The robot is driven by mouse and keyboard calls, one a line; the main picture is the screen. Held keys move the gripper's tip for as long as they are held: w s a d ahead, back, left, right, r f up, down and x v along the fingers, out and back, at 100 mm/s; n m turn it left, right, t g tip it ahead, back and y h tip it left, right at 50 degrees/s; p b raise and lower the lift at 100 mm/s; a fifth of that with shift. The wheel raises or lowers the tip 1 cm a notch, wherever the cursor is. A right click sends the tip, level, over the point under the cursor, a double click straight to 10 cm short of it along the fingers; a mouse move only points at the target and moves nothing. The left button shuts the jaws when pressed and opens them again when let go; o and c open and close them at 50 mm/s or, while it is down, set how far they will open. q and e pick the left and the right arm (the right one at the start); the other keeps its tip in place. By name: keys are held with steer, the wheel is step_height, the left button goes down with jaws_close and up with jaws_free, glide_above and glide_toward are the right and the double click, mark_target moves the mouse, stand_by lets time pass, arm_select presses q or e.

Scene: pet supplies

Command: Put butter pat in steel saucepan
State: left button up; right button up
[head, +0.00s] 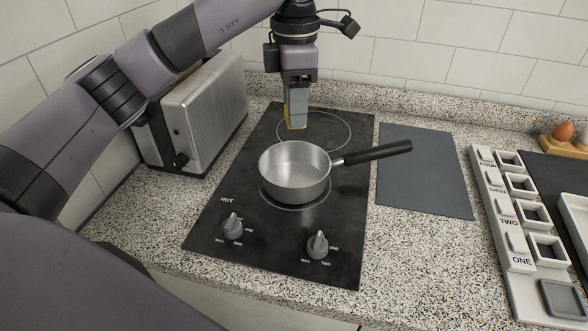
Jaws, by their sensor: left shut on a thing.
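The steel saucepan (297,172) stands upright and looks empty on the front burner of the black cooktop (215,208). Its black handle (377,152) points right. My left gripper (296,121) points down behind the saucepan, over the rear burner in the picture. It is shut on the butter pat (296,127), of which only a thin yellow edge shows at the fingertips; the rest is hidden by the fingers. The gripper is apart from the saucepan. My right gripper is not in view.
A steel toaster (205,108) stands left of the cooktop, under my left arm. A dark grey mat (425,170) lies bare to the right. Farther right are a white numbered tray (517,257) and a brown egg (563,131) on a wooden stand. Tiled walls close off the back.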

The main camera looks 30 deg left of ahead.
mark_target(295, 180)
arm_select(q)
step_height(295, 180, down, 14)
steer(key=shift+r+b, duration=0.1)
steer(key=shift+b, duration=0.3)
steer(key=o, duration=1.1)
step_height(295, 180, up, 12)
steer(key=shift+r, duration=0.15)
stand_by(0.5)
